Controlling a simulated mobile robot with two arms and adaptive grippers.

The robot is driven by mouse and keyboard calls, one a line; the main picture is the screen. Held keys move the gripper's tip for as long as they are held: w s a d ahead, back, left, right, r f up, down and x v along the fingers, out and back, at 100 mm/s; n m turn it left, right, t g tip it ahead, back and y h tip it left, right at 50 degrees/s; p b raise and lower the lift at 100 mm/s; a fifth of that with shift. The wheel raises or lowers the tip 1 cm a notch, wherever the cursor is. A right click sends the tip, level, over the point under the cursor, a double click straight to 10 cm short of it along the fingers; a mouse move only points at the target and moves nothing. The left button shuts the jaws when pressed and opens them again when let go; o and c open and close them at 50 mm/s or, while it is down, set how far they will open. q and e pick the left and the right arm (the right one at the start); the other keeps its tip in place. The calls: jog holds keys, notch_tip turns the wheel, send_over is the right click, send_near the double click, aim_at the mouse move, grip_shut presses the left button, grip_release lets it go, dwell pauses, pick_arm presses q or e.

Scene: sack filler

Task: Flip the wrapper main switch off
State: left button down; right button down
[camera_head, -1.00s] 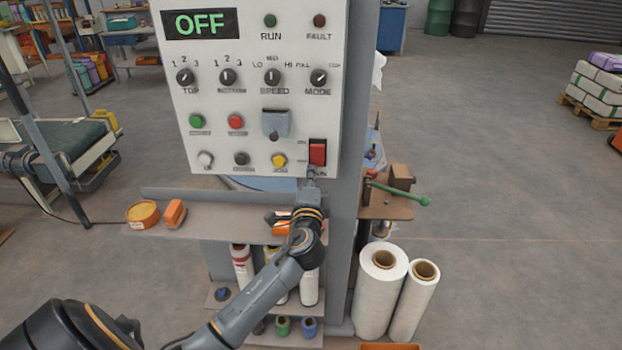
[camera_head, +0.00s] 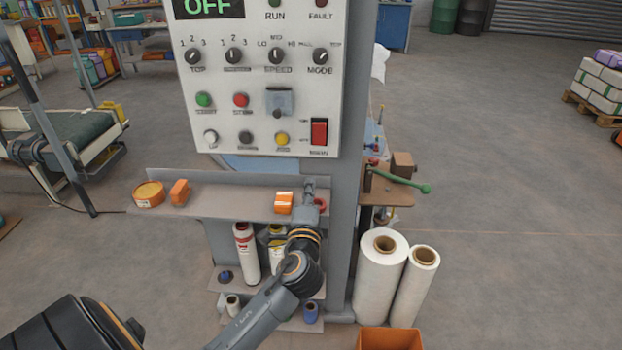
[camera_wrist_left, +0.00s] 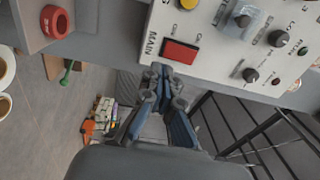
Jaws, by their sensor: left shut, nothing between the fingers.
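The main switch (camera_head: 319,132) is a red rocker at the lower right of the white control panel (camera_head: 262,118). The panel's display (camera_head: 208,8) reads OFF in green. My left gripper (camera_head: 310,186) is below the panel, in front of the shelf, apart from the switch. Its fingers are shut and empty. In the left wrist view the red switch (camera_wrist_left: 180,51), labelled MAIN, lies just beyond the closed fingertips (camera_wrist_left: 160,72). My right gripper is not in view.
A metal shelf (camera_head: 225,202) under the panel holds an orange tape roll (camera_head: 148,194) and small orange items. A green-handled lever (camera_head: 400,181) sticks out at the right. White film rolls (camera_head: 382,275) stand on the floor beside an orange bin (camera_head: 390,340).

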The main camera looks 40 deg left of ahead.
pick_arm(q)
jog(key=shift+v, duration=1)
jog(key=shift+f, duration=0.1)
jog(key=d+f+g+h, duration=0.3)
jog(key=f+g+h, duration=0.15)
jog(key=f, duration=2.05)
jog(key=s+d+f+n+g+h, duration=0.1)
jog(key=s+d+f+g, duration=0.1)
jog(key=s+f, duration=0.45)
jog(key=s+d+f+n+g+h, duration=0.1)
jog(key=s+f, duration=0.2)
jog(key=f, duration=0.7)
jog(key=s+d+f+n+g+h, duration=0.1)
jog(key=s+d+f+n+g, duration=0.1)
jog(key=s+f, duration=0.5)
jog(key=s+d+f+n+g+h, duration=0.1)
jog(key=s+f+n+g, duration=0.2)
jog(key=s+f, duration=0.4)
jog(key=s+d+f+n+g+h, duration=0.1)
jog(key=s+f, duration=0.6)
jog(key=s, duration=1.4)
jog(key=shift+s+d+f+n+g, duration=0.2)
jog(key=shift+d+f+n+g, duration=0.1)
jog(key=shift+d+n+g, duration=0.5)
